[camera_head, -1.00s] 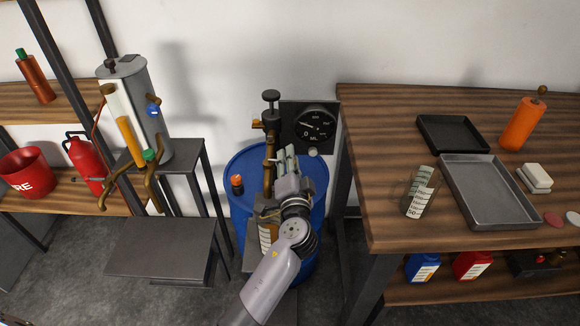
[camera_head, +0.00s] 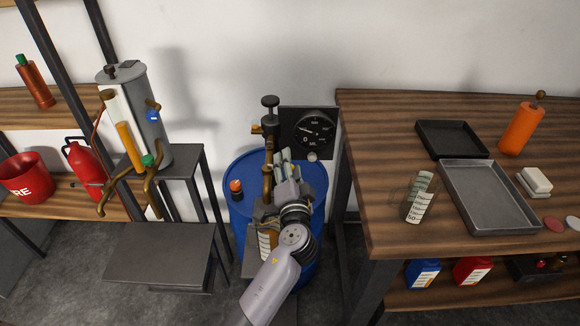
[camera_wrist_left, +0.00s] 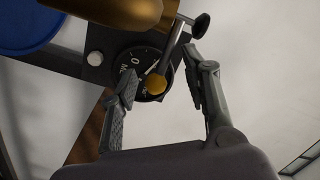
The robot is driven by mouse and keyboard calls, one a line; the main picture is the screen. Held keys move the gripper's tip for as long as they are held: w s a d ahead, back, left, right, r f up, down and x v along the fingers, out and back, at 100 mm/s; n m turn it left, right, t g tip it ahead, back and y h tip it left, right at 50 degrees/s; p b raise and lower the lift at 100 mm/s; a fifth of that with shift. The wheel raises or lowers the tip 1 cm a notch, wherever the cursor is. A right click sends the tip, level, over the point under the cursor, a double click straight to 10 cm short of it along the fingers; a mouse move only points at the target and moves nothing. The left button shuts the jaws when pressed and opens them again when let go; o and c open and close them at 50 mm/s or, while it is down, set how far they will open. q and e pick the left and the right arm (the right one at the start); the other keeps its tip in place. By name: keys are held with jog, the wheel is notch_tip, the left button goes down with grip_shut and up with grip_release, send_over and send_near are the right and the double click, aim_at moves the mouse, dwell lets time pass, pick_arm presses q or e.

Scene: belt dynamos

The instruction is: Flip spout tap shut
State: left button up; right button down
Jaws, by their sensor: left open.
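A brass pump (camera_head: 268,150) with a black top knob (camera_head: 270,101) stands on the blue drum (camera_head: 240,170). A small orange-brass piece (camera_head: 257,129), perhaps the spout tap, sticks out to the left near its top. My left gripper (camera_head: 284,158) is open beside the brass column, on its right in the head view. In the left wrist view its open fingers (camera_wrist_left: 160,62) have a grey rod with an orange end (camera_wrist_left: 157,85) between them in the picture. I cannot tell if they touch it. My arm hides the lower pump. My right gripper is out of view.
A round gauge (camera_head: 316,128) on a black plate is right behind the pump. The wooden table (camera_head: 385,185) with a glass cylinder (camera_head: 420,197) and metal tray (camera_head: 490,200) stands right. A grey tank (camera_head: 152,120) and dark stand (camera_head: 165,250) are left.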

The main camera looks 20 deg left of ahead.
pick_arm(q)
jog(key=v, duration=1.2)
jog(key=shift+w+a, duration=0.1)
jog(key=shift+c, duration=0.5)
